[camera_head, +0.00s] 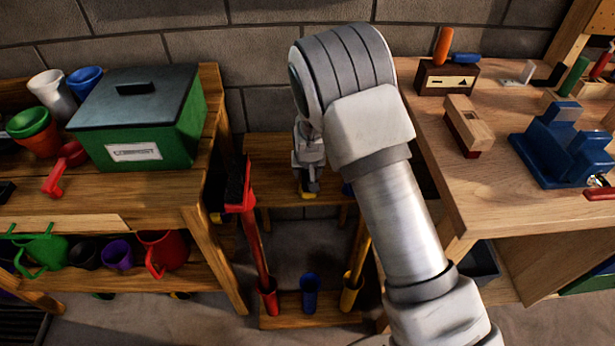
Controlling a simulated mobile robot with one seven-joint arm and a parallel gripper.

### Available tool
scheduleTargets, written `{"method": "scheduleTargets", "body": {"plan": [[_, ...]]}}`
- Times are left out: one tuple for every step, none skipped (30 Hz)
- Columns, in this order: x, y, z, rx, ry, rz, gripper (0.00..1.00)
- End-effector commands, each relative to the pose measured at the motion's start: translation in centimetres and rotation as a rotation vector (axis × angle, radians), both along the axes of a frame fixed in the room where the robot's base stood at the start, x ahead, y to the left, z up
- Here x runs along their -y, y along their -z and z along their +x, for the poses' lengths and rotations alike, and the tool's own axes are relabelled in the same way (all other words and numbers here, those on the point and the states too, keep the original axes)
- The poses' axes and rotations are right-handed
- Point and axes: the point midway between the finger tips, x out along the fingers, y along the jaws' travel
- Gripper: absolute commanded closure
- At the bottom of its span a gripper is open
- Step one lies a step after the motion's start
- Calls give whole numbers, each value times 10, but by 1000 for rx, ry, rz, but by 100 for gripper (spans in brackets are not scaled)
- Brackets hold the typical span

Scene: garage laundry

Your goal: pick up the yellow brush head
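My gripper (310,186) points down in the middle, over a low wooden stand between two benches. It is small and partly behind my own arm, so I cannot tell whether its fingers are open or shut. A small yellow patch (309,195) shows right at the fingertips; whether it is a brush part, and whether it is held, is unclear. A yellow handle (359,248) leans in a yellow cup (350,293) to the right. Its upper end is hidden behind my arm, so no yellow brush head is clearly visible.
A red brush (240,190) with dark bristles stands left of my gripper, its handle in a red cup (268,296). A blue cup (310,291) stands between the cups. A green compost bin (150,140) is on the left bench; a blue vise (560,150) is on the right bench.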

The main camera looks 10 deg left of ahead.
Motion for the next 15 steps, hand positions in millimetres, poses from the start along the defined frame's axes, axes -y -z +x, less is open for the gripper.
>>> {"method": "scheduleTargets", "body": {"plan": [[0, 0, 0, 0, 0, 0, 74], [0, 0, 0, 0, 0, 0, 80], [0, 0, 0, 0, 0, 0, 87], [0, 0, 0, 0, 0, 0, 92], [0, 0, 0, 0, 0, 0, 98], [0, 0, 0, 0, 0, 0, 100], [0, 0, 0, 0, 0, 0, 100], [0, 0, 0, 0, 0, 0, 100], [0, 0, 0, 0, 0, 0, 100], [0, 0, 0, -1, 0, 0, 100], [0, 0, 0, 0, 0, 0, 100], [0, 0, 0, 0, 0, 0, 100], [0, 0, 0, 0, 0, 0, 100], [0, 0, 0, 0, 0, 0, 100], [0, 0, 0, 0, 0, 0, 100]]}}
